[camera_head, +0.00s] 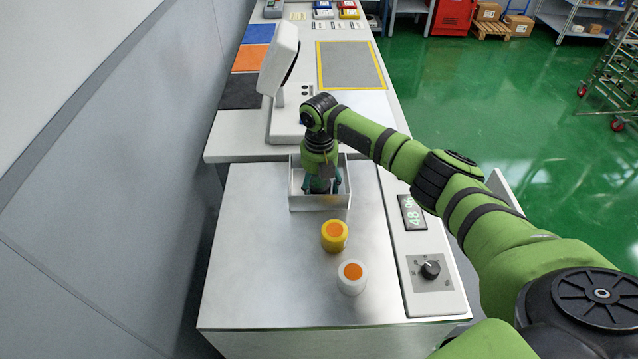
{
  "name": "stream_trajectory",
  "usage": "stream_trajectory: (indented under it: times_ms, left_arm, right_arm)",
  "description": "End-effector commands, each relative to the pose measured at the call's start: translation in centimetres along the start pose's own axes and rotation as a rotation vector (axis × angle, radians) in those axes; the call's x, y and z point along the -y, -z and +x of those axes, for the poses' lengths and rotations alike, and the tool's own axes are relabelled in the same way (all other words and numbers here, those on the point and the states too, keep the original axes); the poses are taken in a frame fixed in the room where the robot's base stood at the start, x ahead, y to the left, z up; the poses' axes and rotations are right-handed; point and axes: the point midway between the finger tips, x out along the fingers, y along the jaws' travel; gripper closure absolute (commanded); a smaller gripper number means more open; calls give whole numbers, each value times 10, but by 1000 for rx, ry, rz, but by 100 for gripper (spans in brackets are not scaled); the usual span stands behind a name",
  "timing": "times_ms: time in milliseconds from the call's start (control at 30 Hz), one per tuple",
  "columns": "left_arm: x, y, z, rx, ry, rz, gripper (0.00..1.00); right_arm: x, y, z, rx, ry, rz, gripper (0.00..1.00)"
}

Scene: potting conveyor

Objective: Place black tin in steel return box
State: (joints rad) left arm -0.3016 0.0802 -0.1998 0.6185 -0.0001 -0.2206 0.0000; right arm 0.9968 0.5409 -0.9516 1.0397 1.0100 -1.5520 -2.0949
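The steel return box (320,203), a light open-topped box, stands on the steel work surface toward its far edge. My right gripper (322,186) points down into this box, with its fingers below the rim. The arm and the box walls hide the fingertips, so I cannot tell whether they are open or shut. A dark patch shows around the fingers, but I cannot make out a black tin there. I see no black tin elsewhere. My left gripper is not in view.
A yellow tin (334,237) and a white tin (351,279), both with orange tops, stand on the steel surface (260,280) nearer me. A control panel with a knob (430,269) lies at right. A white display stand (280,65) rises behind the box.

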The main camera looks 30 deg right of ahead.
Motion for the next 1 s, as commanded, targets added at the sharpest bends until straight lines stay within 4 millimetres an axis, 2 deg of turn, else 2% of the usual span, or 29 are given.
stream_trajectory:
  times_ms: [233,367,467,800,1000]
  left_arm:
    - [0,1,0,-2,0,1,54]
    - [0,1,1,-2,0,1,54]
    - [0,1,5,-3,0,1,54]
    - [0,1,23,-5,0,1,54]
    - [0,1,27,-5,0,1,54]
  right_arm:
    - [0,0,-1,0,0,0,33]
    - [-1,0,-8,1,-3,-1,33]
    - [-1,-1,-22,3,-4,-2,33]
    - [-1,-1,-93,3,-4,0,33]
    - [-1,0,-118,0,-2,0,33]
